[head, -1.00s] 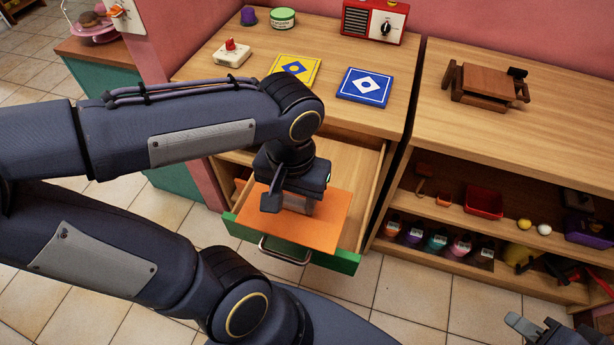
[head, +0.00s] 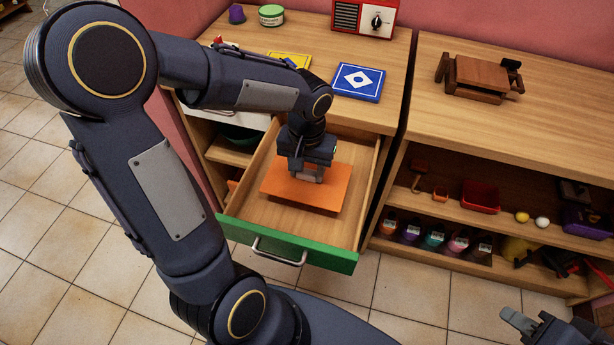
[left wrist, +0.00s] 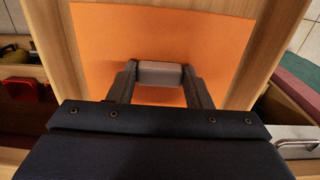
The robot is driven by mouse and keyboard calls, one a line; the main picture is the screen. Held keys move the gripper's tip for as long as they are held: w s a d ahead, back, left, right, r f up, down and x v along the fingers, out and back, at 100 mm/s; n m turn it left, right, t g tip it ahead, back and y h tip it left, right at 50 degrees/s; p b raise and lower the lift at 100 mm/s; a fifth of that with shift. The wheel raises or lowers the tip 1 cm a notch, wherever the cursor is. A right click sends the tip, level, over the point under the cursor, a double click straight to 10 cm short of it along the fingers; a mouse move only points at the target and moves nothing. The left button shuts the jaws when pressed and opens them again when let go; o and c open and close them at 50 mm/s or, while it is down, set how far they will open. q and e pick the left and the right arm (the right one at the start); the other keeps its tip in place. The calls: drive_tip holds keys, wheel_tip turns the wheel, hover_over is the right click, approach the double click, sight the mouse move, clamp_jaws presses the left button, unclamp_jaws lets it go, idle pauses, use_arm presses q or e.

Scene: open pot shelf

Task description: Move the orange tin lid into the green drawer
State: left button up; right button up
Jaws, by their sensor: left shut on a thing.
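The orange tin lid (head: 285,188) is a flat square plate with a grey grip block (left wrist: 160,73) on top. My left gripper (head: 306,174) is shut on that block, one finger on each side in the left wrist view. The lid lies level inside the outline of the open green drawer (head: 300,252), toward its back. A dark shadow shows under the lid's front edge; I cannot tell whether it touches the drawer floor. The drawer has a green front, wooden sides and a metal handle. My right gripper (head: 524,326) is partly in view at the lower right, away from the drawer; its opening is unclear.
Above the drawer, the countertop holds a blue tile (head: 358,83), a yellow tile (head: 290,60), a red radio (head: 364,17) and a green tin (head: 271,15). A shelf unit to the right holds several bottles and a red tray (head: 481,196). The drawer's front part is bare.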

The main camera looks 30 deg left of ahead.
sight(307, 172)
use_arm(q)
wheel_tip(307, 172, down, 3)
drive_tip(key=shift+w+f, duration=0.1)
drive_tip(key=shift+f, duration=0.05)
drive_tip(key=shift+b, duration=0.3)
drive_tip(key=shift+f, duration=0.2)
drive_tip(key=o, duration=1)
drive_tip(key=shift+o, duration=0.2)
